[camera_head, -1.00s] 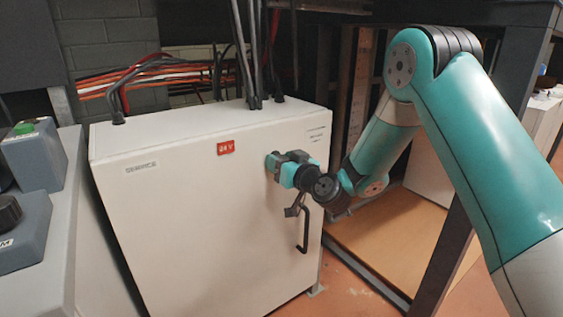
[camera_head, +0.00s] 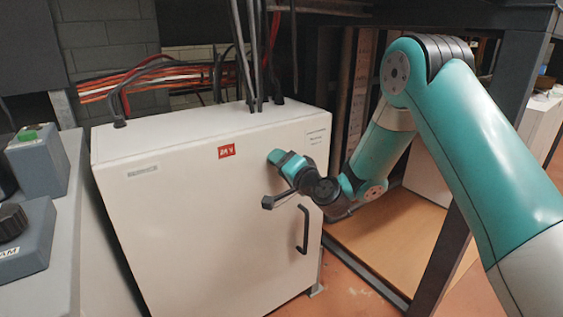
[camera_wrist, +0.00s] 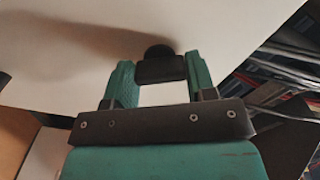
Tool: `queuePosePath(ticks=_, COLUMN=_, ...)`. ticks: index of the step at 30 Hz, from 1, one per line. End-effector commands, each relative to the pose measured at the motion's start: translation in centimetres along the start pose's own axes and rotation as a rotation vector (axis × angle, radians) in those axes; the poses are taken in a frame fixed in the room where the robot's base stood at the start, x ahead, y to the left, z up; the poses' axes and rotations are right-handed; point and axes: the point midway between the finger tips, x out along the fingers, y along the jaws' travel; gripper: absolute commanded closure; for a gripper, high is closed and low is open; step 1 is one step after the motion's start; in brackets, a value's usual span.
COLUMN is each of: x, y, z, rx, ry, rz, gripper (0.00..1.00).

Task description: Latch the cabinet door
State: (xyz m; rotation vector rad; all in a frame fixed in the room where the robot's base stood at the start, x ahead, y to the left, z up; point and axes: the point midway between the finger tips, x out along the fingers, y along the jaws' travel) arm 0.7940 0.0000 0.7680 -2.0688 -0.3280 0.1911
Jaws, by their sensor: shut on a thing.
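The pale cabinet door (camera_head: 210,240) is the front of a box-shaped cabinet, and it looks flush with the body. A black latch knob (camera_wrist: 160,64) stands out from the door in the wrist view, between my two teal fingers. My gripper (camera_wrist: 160,80) is shut on this knob. In the head view my gripper (camera_head: 276,160) is at the upper right of the door and hides the knob. A black bar handle (camera_head: 304,230) hangs upright on the door below and right of my gripper, apart from it.
Black cables (camera_head: 250,65) rise from the cabinet top, with orange and red cables behind. Grey control boxes (camera_head: 35,160) sit on a grey unit at left. A dark frame post (camera_head: 455,245) stands at right, beside a wooden board (camera_head: 385,245).

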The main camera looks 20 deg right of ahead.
Motion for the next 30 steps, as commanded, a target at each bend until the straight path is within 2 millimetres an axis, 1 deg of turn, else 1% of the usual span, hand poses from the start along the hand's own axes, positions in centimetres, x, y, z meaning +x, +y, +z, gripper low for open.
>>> queuePosePath(ticks=6, x=0.0, y=-0.09, z=-0.19, rx=0.197, ry=0.003, rz=0.001, gripper=0.73)
queuePosePath(ticks=15, x=0.02, y=-0.07, z=-0.18, rx=0.407, ry=0.003, rz=0.0, gripper=0.73)
queuePosePath(ticks=22, x=0.01, y=0.01, z=-0.15, rx=0.498, ry=0.003, rz=0.0, gripper=0.73)
queuePosePath(ticks=30, x=0.01, y=0.04, z=-0.13, rx=0.534, ry=0.004, rz=-0.001, gripper=0.72)
